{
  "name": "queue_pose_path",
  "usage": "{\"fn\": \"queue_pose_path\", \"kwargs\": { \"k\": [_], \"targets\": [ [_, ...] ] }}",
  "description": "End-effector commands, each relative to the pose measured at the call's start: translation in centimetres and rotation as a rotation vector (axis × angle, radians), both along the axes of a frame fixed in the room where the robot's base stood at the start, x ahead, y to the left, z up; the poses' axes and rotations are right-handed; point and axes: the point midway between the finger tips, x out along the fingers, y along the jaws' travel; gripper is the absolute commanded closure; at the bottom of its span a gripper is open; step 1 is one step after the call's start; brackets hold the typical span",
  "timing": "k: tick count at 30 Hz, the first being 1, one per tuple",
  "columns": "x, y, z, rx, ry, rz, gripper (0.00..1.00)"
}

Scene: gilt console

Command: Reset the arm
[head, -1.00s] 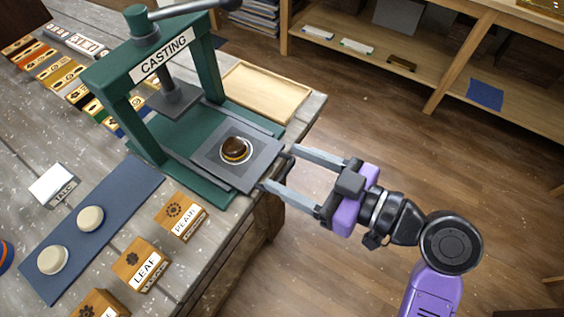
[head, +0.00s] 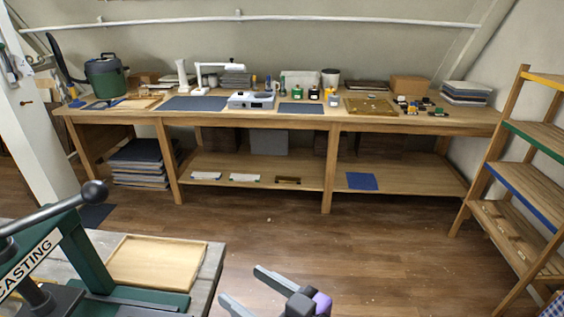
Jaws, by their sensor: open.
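My gripper (head: 247,290) shows at the bottom edge of the head view, just right of the near table's corner. Its two grey fingers are apart with nothing between them. The rest of my arm is cut off by the frame. The green casting press (head: 82,250) stands at the lower left, only partly in view, with its black handle ball at the top. My gripper is to the right of the press and apart from it.
A wooden tray (head: 158,263) lies on the near grey table (head: 213,262). A long wooden workbench (head: 455,122) with several tools and jars stands along the back wall. A shelf rack (head: 530,190) stands at the right. The wooden floor (head: 390,255) between them is clear.

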Motion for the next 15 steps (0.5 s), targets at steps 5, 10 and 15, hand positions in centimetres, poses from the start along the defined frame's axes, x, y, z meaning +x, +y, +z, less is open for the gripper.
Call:
{"fn": "queue_pose_path", "kwargs": {
  "k": [5,10,15],
  "targets": [
    [-0.3,-6.9,-3.1,0.047,0.035,-0.308,0.35],
    [-3.6,-13.7,-5.1,0.065,0.017,-0.552,0.35],
    [-8.7,-19.0,-5.7,0.053,-0.031,-0.718,0.35]
  ]
}}
